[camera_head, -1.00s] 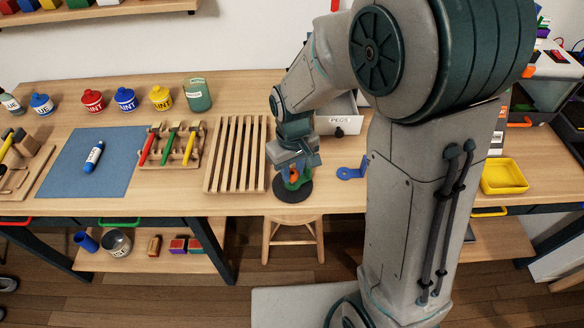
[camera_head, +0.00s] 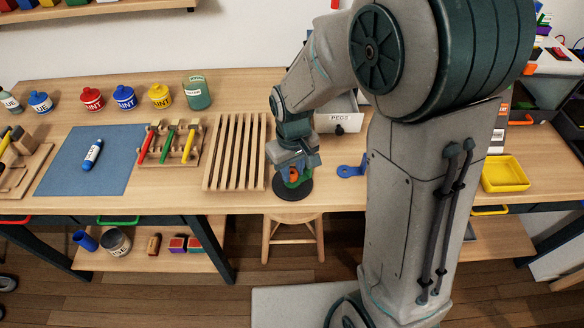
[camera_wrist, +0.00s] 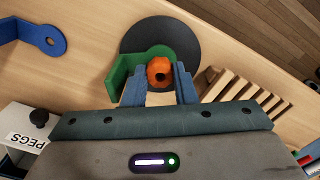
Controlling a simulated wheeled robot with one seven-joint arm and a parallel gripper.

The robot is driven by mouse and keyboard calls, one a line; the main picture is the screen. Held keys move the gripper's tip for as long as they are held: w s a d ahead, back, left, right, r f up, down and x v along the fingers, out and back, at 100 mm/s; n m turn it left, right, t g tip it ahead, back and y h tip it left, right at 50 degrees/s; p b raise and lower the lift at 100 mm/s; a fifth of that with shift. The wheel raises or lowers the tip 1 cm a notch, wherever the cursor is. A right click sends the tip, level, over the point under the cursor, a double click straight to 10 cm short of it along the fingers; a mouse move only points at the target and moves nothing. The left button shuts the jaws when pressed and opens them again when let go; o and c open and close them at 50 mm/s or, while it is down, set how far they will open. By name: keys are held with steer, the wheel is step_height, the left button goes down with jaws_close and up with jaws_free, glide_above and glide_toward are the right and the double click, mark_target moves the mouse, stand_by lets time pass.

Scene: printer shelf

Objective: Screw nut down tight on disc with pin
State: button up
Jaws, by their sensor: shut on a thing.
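An orange nut (camera_wrist: 159,73) sits between the two blue fingers of my gripper (camera_wrist: 158,88) in the wrist view, and the gripper is shut on it. A dark hole shows in the nut; whether the pin is in it I cannot tell. The black disc (camera_wrist: 185,38) lies flat on the table under the nut. A green bracket (camera_wrist: 128,66) lies over part of the disc, beside and partly around the nut. In the head view my gripper (camera_head: 294,172) is low over the disc (camera_head: 296,193) near the table's front edge, and hides most of the nut.
A blue bracket with a hole (camera_head: 351,170) lies on the table right of the disc. A slatted wooden rack (camera_head: 236,152) stands close on the left. The PEGS drawer box (camera_head: 340,122) is behind. A yellow tray (camera_head: 505,174) is far right.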

stand_by(0.4)
steer(key=o, duration=1)
steer(key=shift+r+p, duration=2.6)
steer(key=shift+r, duration=1)
steer(key=s+d+r+m+t, duration=0.1)
steer(key=s+d+r+m, duration=0.1)
steer(key=s+d+r, duration=0.2)
steer(key=s+d+r+m+t, duration=0.1)
steer(key=s+d+r, duration=0.3)
steer(key=s+d+r+m+t, duration=0.1)
steer(key=s+d+r+m, duration=0.1)
steer(key=s+d+r, duration=0.1)
steer(key=shift+s+d+r+m, duration=0.15)
steer(key=shift+s+d+r, duration=0.1)
steer(key=shift+s, duration=0.2)
steer(key=shift+s+d+r+m, duration=0.15)
steer(key=shift+s+r, duration=0.05)
steer(key=shift+s, duration=0.25)
